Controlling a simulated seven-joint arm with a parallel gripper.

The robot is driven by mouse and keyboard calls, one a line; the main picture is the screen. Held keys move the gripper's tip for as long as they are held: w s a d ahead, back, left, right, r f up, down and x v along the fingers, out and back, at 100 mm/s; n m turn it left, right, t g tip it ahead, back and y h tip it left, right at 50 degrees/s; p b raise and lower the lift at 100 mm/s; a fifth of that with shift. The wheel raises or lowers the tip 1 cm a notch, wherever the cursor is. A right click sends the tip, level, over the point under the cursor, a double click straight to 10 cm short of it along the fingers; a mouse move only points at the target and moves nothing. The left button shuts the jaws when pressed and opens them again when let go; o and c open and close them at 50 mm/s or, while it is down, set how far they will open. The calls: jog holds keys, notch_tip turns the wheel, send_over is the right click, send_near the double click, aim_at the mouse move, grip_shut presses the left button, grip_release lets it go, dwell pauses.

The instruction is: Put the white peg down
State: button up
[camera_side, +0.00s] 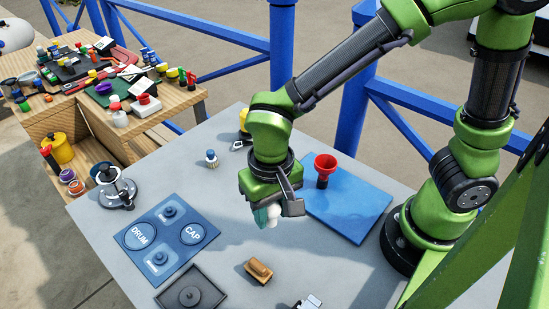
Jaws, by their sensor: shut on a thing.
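My gripper (268,207) is over the middle of the grey table, pointing down. It is shut on the white peg (272,221), whose rounded white end shows below the fingers. The upper part of the peg is hidden by the gripper. A teal piece also shows at the jaws. The peg appears to be above the table surface, but I cannot tell how high.
A blue board (350,213) with a red funnel-shaped piece (325,166) lies right of my gripper. A blue tray marked DRUM and CAP (166,262) lies left. A wooden block (258,271) and dark tray (168,296) are in front. Bare grey table lies between them.

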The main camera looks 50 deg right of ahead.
jog(key=shift+w+d+r+m, duration=0.15)
jog(key=shift+w+d+r, duration=0.1)
jog(key=shift+d+r, duration=0.2)
jog(key=shift+w+d+r+m, duration=0.2)
jog(key=shift+d+r, duration=0.15)
jog(key=shift+r, duration=0.15)
jog(key=shift+m, duration=0.85)
jog(key=d+f, duration=0.1)
jog(key=d, duration=0.2)
jog(key=s+d+f, duration=0.1)
jog(key=d, duration=0.3)
jog(key=s+d+f, duration=0.1)
jog(key=d+f, duration=0.1)
jog(key=d, duration=0.2)
jog(key=shift+d+f, duration=0.1)
jog(key=shift+f, duration=0.25)
jog(key=shift+n, duration=0.3)
jog(key=w+a, duration=0.1)
jog(key=w, duration=0.4)
jog(key=w+a+f, duration=0.1)
jog(key=w+a, duration=0.1)
jog(key=w, duration=0.3)
jog(key=w+a, duration=0.1)
jog(key=w, duration=0.4)
jog(key=shift+a+f, duration=0.2)
jog(key=shift+a, duration=0.15)
jog(key=shift+f, duration=1.75)
jog(key=shift+f, duration=0.1)
jog(key=o, duration=1)
